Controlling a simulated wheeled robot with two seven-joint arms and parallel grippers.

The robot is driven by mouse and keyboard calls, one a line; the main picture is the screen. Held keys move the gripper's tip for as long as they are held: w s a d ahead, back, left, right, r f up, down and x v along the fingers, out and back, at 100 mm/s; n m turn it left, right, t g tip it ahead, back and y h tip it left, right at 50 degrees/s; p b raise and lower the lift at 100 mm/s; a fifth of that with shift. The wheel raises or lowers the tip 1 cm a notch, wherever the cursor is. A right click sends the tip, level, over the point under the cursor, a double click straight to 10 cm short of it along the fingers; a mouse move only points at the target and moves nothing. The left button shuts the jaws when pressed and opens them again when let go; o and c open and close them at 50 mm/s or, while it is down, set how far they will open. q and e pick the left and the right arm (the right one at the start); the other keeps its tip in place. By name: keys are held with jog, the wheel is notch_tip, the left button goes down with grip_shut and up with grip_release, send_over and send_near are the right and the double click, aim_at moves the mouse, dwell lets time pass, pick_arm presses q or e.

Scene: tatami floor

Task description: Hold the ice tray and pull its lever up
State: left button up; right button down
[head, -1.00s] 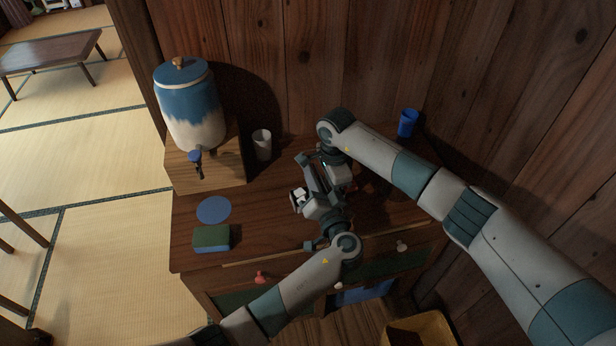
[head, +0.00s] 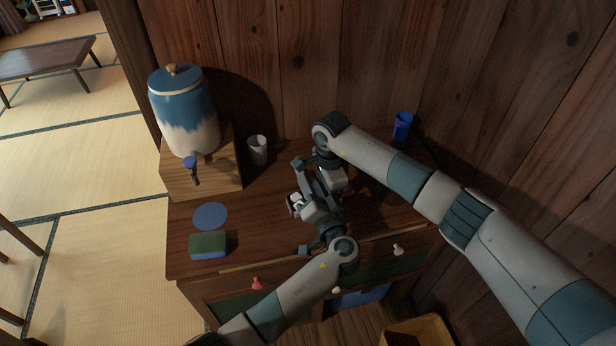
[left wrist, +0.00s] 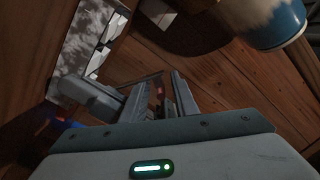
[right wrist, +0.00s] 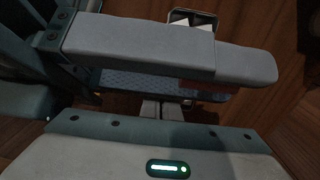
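A pale, silvery piece (head: 296,204), probably part of the ice tray, shows beside my crossed grippers on the wooden cabinet top. In the left wrist view a frosted metallic surface (left wrist: 82,45), likely the tray, is at upper left. In the right wrist view a small metallic frame (right wrist: 192,20) shows behind a large grey gripper part. My left gripper (head: 318,212) comes from the front. My right gripper (head: 325,172) reaches in from the right, close to it. The two hands hide most of the tray and the lever. I cannot make out what lies between either gripper's fingers.
A blue-and-white dispenser (head: 184,112) stands on a wooden stand at the left, beside a white cup (head: 257,150). A blue disc (head: 210,216) and a green-blue sponge (head: 208,245) lie at front left. A blue cup (head: 402,126) stands behind my right arm. Wooden walls close the back.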

jog(key=shift+a, duration=0.15)
pick_arm(q)
jog(key=v, duration=0.8)
pick_arm(e)
jog(key=c, duration=1.9)
grip_release()
jog(key=shift+c, duration=0.2)
notch_tip(320, 180, up, 12)
jog(key=shift+s, duration=0.1)
